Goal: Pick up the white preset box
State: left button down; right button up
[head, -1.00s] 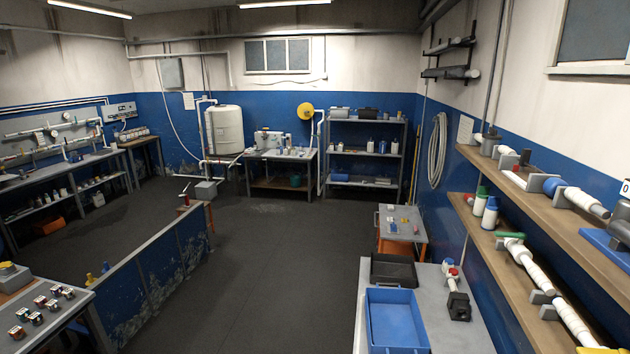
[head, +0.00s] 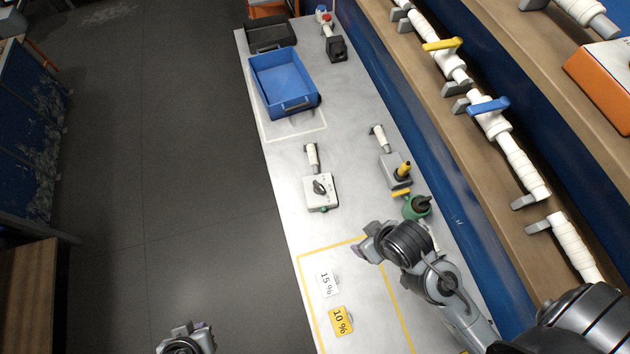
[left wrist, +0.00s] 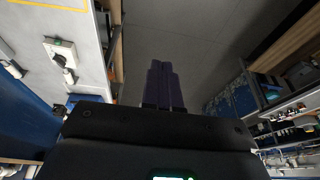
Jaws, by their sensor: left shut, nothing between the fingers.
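A white piece marked 15 % (head: 326,283) lies on the bench inside a yellow outline; it fits the white preset box. A yellow piece marked 10 % (head: 341,320) lies just below it. A white box with a black knob (head: 320,193) is further up the bench; it also shows in the left wrist view (left wrist: 61,50). My left gripper (head: 185,334) is low in the head view, left of the bench over the floor. Its fingers (left wrist: 164,84) are together and empty. My right gripper (head: 366,242) hangs over the outline's upper right corner, apart from the 15 % piece; its opening is unclear.
A blue tray (head: 290,105) and a black tray (head: 270,46) are at the bench's far end. A grey block with a yellow top (head: 397,172) and a green item (head: 418,207) stand near my right arm. Wooden shelves (head: 470,125) with white pipes line the right wall.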

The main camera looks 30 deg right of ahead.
pick_arm(q)
jog(key=c, duration=1.8)
grip_release()
jog(key=shift+c, duration=0.2)
jog(key=o, duration=0.8)
jog(key=shift+o, duration=0.2)
